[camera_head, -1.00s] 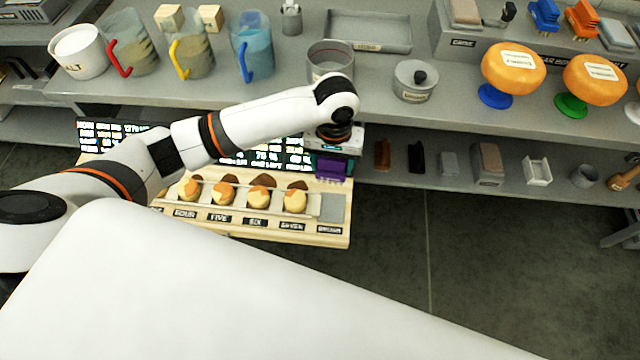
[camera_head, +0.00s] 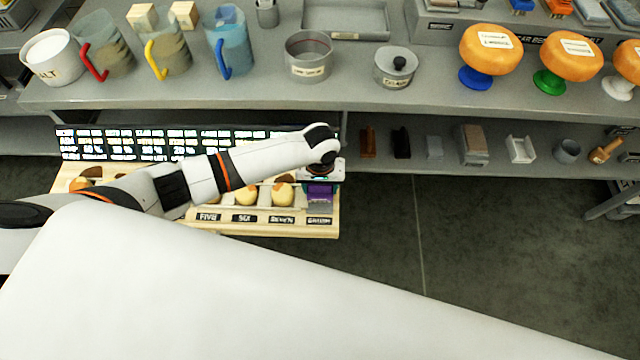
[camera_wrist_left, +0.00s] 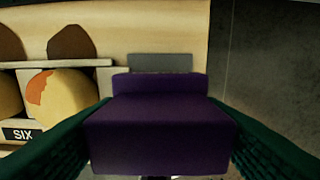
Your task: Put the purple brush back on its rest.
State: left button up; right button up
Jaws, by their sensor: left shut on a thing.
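The purple brush (camera_head: 319,197) is in my left gripper (camera_head: 322,184), over the right end of the wooden board. In the left wrist view the brush (camera_wrist_left: 160,135) sits between the two dark green fingers, which are shut on it. A grey patch, which looks like the brush's rest (camera_wrist_left: 160,62), shows just beyond the brush in that view. The brush and gripper hide most of this spot in the head view, so I cannot tell whether brush and rest touch. My right gripper is not in view.
The wooden board (camera_head: 255,229) holds several small cheese wheels with labels, left of the brush. A dark text display (camera_head: 110,143) stands behind them. A grey shelf (camera_head: 445,168) with small items lies to the right. Dark floor is open in front.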

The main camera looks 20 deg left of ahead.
pick_arm(q)
jog(key=shift+f, duration=0.55)
jog(key=o, duration=0.9)
notch_tip(320, 180, up, 13)
jog(key=shift+r, duration=0.1)
